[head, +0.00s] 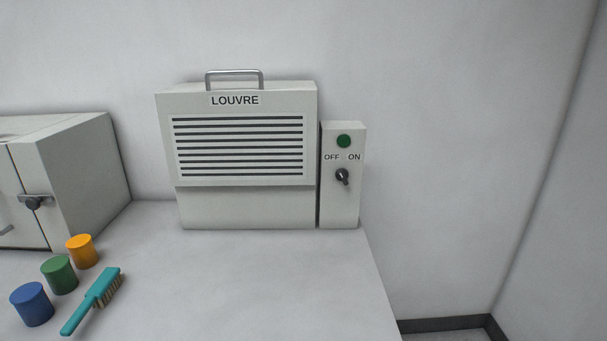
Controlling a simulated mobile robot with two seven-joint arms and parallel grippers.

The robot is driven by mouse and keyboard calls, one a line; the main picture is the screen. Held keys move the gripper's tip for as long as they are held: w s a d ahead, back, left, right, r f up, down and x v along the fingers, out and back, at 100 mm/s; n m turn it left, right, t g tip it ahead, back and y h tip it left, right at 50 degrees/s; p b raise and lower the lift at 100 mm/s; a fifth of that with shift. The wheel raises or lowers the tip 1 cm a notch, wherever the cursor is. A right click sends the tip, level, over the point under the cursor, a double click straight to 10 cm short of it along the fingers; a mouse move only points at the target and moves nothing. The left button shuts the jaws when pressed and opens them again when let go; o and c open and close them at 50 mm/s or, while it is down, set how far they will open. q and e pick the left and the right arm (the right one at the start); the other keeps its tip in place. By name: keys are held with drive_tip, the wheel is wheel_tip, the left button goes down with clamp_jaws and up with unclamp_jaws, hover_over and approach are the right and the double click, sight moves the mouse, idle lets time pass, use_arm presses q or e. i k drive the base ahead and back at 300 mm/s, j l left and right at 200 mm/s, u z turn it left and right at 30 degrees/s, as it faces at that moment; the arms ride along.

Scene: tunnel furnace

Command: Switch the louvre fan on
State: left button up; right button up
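The louvre fan (247,207) is a pale box with dark horizontal slats, a "LOUVRE" label and a metal handle (234,72) on top. It stands at the back of the white table. Against its right side is a narrow switch box (340,210). The switch box has a dark green round lamp (343,141), the words OFF at left and ON at right, and a small black knob (342,176) below them. I cannot tell for sure which word the knob points to. Neither of my grippers is in view.
A grey cabinet (85,165) with a dark latch (33,202) stands at the left. Orange (83,252), green (60,275) and blue (32,304) cylinders and a teal brush (92,301) lie at front left. The table (260,285) is clear before the fan; its right edge is near the switch box.

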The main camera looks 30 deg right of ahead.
sight(341, 175)
drive_tip(key=z, duration=1.2)
